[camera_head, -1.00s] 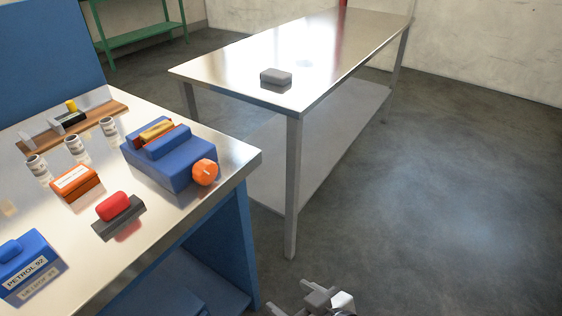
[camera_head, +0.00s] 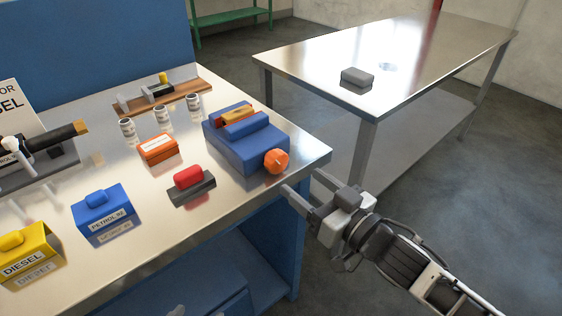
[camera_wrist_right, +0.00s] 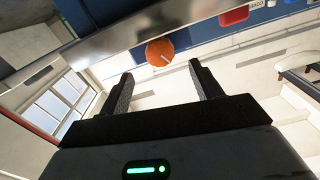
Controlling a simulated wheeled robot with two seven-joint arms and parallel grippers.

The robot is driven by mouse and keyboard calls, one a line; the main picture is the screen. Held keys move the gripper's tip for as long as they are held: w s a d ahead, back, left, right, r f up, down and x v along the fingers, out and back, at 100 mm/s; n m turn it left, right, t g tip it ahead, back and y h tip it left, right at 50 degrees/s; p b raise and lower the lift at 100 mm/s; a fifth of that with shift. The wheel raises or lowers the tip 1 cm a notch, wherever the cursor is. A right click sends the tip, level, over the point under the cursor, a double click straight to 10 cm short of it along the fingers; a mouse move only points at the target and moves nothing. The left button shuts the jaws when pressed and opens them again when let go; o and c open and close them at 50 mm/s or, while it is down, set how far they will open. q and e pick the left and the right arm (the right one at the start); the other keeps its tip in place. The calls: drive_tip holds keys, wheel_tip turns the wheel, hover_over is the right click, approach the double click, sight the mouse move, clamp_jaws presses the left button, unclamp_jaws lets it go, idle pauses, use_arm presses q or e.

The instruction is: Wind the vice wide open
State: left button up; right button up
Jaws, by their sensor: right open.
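The blue vice (camera_head: 245,150) stands at the right end of the steel workbench. A yellow-and-red piece (camera_head: 237,115) sits between its jaws; I cannot tell how tightly. Its orange knob (camera_head: 276,161) is on the front, facing the bench's right edge. My right gripper (camera_head: 302,182) is open and empty, just right of and below the knob, apart from it. In the right wrist view the knob (camera_wrist_right: 160,52) shows beyond the gap between the open fingers (camera_wrist_right: 161,72), roughly centred. My left gripper is not clearly seen; small grey shapes at the bottom edge are too cut off to tell.
On the bench (camera_head: 130,185) are a red-topped dark block (camera_head: 190,185), an orange box (camera_head: 158,149), blue (camera_head: 103,212) and yellow (camera_head: 28,255) labelled boxes, several small jars, and a nozzle (camera_head: 50,140). A second steel table (camera_head: 420,60) with a grey block (camera_head: 357,77) stands behind right.

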sight(280, 164)
drive_tip(key=x, duration=0.8)
drive_tip(key=shift+c, duration=0.2)
drive_tip(key=c, duration=0.9)
